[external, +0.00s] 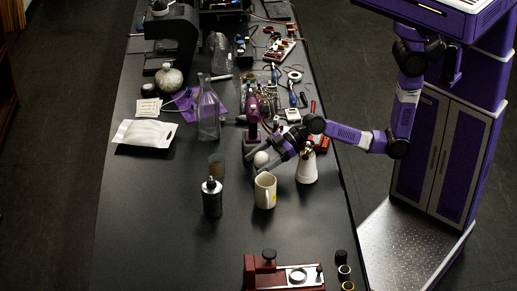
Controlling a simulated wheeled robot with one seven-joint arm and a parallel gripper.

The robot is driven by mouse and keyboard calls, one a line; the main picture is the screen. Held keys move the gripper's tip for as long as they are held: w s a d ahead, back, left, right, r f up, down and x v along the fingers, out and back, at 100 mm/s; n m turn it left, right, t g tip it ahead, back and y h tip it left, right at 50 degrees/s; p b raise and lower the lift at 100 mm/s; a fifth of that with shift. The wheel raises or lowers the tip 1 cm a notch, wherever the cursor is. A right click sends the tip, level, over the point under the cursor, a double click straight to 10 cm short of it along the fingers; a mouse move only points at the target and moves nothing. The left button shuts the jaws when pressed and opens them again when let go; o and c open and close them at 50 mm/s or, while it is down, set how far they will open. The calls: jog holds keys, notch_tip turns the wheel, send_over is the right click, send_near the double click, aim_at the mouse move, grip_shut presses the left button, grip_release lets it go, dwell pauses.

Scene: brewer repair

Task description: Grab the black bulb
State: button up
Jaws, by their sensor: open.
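No item stands out clearly as a black bulb in the external view. The nearest dark candidate is a black bottle-like cylinder (212,199) with a silver top, upright on the table in front of my gripper and to its left. My gripper (262,168) reaches in from the right, low over the table, just behind the cream mug (265,191). It is open, with its fingers pointing left and down. A white round thing (261,158) shows at the fingers; I cannot tell whether they touch it.
A white cone-shaped vessel (307,167) stands close under my wrist. A red and silver device (283,275) and small dark cylinders (343,271) are at the front. The table's left front is clear.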

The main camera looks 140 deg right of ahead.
jog(key=shift+x, duration=0.85)
jog(key=shift+c, duration=0.2)
jog(key=shift+r, duration=0.1)
jog(key=c, duration=1.4)
jog(key=shift+c, duration=0.4)
jog(key=shift+r, duration=0.15)
